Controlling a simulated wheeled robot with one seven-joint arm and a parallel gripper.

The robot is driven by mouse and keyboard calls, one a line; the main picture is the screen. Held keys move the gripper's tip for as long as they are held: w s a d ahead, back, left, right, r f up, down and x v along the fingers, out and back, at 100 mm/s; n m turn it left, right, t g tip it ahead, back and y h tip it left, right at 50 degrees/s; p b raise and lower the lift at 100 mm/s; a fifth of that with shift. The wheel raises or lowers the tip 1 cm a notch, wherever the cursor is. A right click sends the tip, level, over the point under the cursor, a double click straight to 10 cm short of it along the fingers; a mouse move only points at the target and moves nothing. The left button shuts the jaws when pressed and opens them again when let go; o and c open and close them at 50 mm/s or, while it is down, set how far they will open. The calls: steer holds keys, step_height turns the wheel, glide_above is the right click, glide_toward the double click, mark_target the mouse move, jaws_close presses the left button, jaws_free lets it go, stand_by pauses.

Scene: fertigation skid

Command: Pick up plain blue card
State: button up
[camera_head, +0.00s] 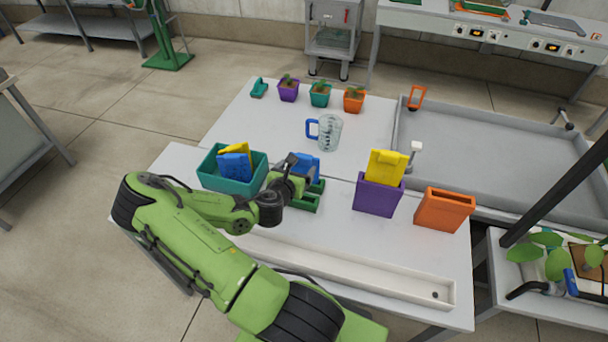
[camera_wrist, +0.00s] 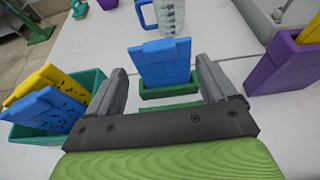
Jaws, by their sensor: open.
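The plain blue card (camera_wrist: 165,62) stands upright in a green slotted holder (camera_wrist: 170,90), with no holes on the face I see. In the head view the card (camera_head: 307,163) is partly hidden behind my gripper, and the holder (camera_head: 308,199) shows beside it. My gripper (camera_wrist: 162,80) is open, one finger to each side of the card in the wrist view. The fingers look apart from the card; I cannot tell how far along they reach. In the head view my gripper (camera_head: 296,172) is just left of the card.
A teal bin (camera_head: 225,182) holds a spotted blue card (camera_wrist: 45,108) and a yellow card (camera_head: 238,151). A purple box (camera_head: 376,198) holds another yellow card (camera_head: 386,167). An orange box (camera_head: 444,210) stands to its right. A measuring jug (camera_head: 328,132) stands behind. A white trough (camera_head: 340,264) lies in front.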

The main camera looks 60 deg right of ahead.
mark_target(303, 159)
steer(key=x, duration=0.9)
steer(key=shift+a, duration=0.1)
